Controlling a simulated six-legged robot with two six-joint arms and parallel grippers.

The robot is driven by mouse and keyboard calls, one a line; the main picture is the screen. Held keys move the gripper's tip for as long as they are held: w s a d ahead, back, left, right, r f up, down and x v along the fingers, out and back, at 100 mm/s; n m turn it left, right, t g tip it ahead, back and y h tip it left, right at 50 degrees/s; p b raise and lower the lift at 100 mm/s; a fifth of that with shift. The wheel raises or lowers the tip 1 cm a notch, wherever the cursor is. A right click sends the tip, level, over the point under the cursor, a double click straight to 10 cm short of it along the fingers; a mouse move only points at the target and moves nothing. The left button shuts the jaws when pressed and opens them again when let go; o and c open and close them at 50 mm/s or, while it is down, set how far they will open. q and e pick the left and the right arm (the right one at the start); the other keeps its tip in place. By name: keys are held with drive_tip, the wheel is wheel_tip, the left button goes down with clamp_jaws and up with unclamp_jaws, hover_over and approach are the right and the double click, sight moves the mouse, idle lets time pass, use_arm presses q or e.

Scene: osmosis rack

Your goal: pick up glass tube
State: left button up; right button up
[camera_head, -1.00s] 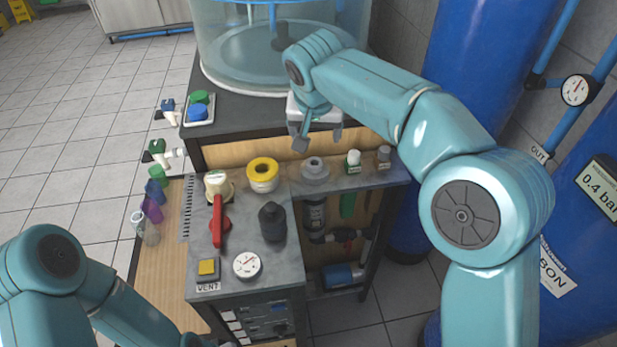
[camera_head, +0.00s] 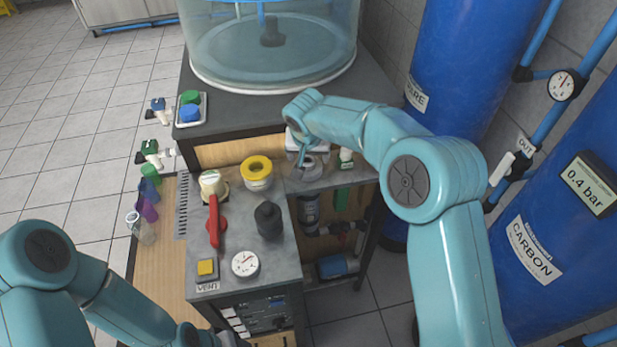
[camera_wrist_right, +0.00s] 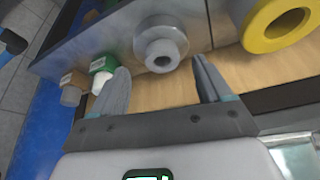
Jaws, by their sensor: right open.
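A clear glass tube (camera_head: 142,228) stands at the left end of a row of colored pieces on the wooden board at the left side of the rack. Its lower part is hard to make out. My right gripper (camera_head: 304,168) is far from the tube, over the back right of the grey bench. In the right wrist view its two fingers (camera_wrist_right: 158,66) are spread and empty, with a grey round fitting (camera_wrist_right: 161,46) ahead between them. My left arm comes in at the lower left, below the tube, and its fingers are out of sight.
On the bench are a yellow ring (camera_head: 257,172), a red-handled valve (camera_head: 215,222), a dark bottle (camera_head: 268,220) and a gauge (camera_head: 245,264). Purple, blue and green pieces stand beside the tube. Blue tanks (camera_head: 455,70) rise at the right.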

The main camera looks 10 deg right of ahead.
sight(307, 157)
drive_tip(key=x, duration=0.3)
drive_tip(key=shift+w+f, duration=0.15)
drive_tip(key=shift+w, duration=0.35)
drive_tip(key=shift+s+r, duration=0.3)
drive_tip(key=shift+s, duration=0.15)
drive_tip(key=c, duration=0.5)
drive_tip(key=shift+w+a+f, duration=0.1)
drive_tip(key=shift+w, duration=0.05)
drive_tip(key=c, duration=0.4)
drive_tip(key=shift+w+f, duration=0.1)
use_arm(q)
drive_tip(key=shift+w+r, duration=0.15)
drive_tip(key=shift+r, duration=0.2)
